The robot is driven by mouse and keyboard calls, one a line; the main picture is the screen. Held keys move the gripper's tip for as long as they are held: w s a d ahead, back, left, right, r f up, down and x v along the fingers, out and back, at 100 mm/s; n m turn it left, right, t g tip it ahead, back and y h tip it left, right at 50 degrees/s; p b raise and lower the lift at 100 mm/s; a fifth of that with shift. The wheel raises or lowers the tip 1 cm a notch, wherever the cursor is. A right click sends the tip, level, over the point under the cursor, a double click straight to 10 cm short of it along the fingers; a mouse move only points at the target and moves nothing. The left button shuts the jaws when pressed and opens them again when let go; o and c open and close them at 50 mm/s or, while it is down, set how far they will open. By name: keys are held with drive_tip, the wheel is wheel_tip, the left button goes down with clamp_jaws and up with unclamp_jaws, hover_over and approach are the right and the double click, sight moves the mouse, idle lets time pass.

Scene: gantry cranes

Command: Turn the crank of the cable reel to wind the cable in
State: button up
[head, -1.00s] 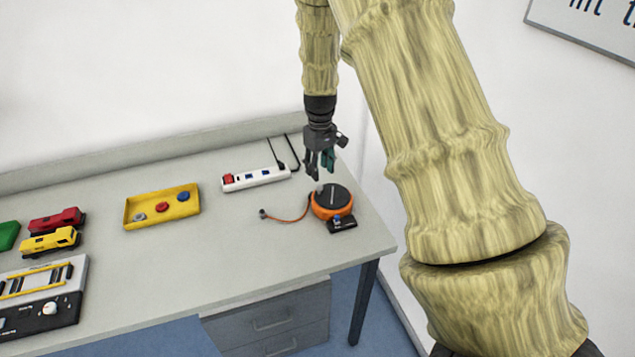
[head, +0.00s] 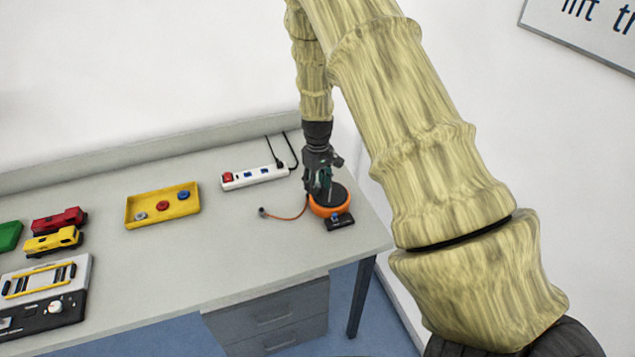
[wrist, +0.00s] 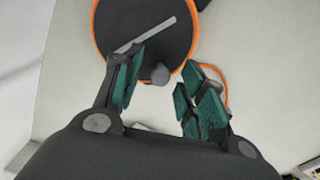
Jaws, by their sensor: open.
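The cable reel (head: 330,205) is a round orange drum with a dark top, near the right end of the table. In the wrist view its dark disc (wrist: 150,30) shows a light grey bar across it and a rounded grey crank knob (wrist: 160,74) near the rim. My gripper (wrist: 157,90) is open, with its teal fingers on either side of the knob and apart from it. In the head view my gripper (head: 319,190) is low over the reel and hides part of its top. The orange cable (head: 288,217) runs left from the reel to a small dark end (head: 262,212) on the table.
A white power strip (head: 254,177) lies behind the reel, with black cords at its right. A yellow tray (head: 163,206) with several buttons, toy vehicles (head: 53,240) and a control box (head: 45,290) are further left. The table's right edge is close to the reel.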

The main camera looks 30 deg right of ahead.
clamp_jaws()
